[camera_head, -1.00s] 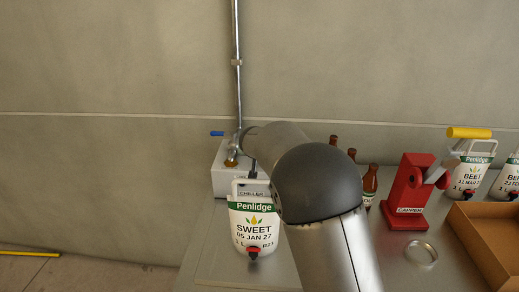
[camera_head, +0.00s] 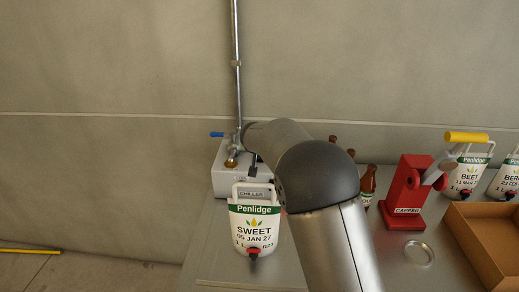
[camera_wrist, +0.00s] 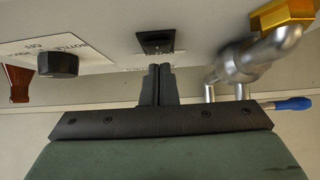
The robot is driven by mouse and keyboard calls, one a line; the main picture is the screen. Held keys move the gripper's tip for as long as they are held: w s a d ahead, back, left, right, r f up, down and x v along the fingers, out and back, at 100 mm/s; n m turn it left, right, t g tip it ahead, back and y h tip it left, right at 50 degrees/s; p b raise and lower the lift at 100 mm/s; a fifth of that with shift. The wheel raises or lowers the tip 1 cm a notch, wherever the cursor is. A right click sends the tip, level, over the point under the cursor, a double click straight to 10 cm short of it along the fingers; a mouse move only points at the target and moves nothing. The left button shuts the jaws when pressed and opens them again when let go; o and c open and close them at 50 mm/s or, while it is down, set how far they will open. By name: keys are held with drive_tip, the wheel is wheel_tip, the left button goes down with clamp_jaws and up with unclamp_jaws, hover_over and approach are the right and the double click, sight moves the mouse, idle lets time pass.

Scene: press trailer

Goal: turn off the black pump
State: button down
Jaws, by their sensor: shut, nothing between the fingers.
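I cannot make out a black pump in either view. In the wrist view my gripper (camera_wrist: 158,82) has its two black fingers together, with nothing between them. The fingertips are just below a black rocker switch (camera_wrist: 156,41) in the picture; whether they touch it I cannot tell. The switch is set in the pale chiller box (camera_head: 222,180), which stands against the wall in the head view. A black knob (camera_wrist: 58,64) sits on an upside-down white label to the left, beside a brown-red part (camera_wrist: 18,82). In the head view my arm mostly hides the gripper.
A metal valve (camera_wrist: 235,62) with a blue lever (camera_wrist: 293,104) and a brass nut (camera_wrist: 281,14) is right of the fingers. A white jug labelled SWEET (camera_head: 254,230) stands before the box. A red capper (camera_head: 406,195) and brown bottles (camera_head: 368,186) are farther right.

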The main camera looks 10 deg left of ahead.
drive_tip(key=shift+r, duration=0.1)
drive_tip(key=shift+r, duration=0.35)
drive_tip(key=r, duration=0.1)
drive_tip(key=r+p, duration=0.2)
drive_tip(key=shift+w+r, duration=0.1)
drive_tip(key=shift+w, duration=0.15)
drive_tip(key=w+r+b+v, duration=0.1)
drive_tip(key=b+v, duration=0.1)
drive_tip(key=v, duration=0.7)
drive_tip(key=shift+s+r+b, duration=0.15)
drive_tip(key=shift+r+b, duration=0.15)
drive_tip(key=shift+r, duration=0.2)
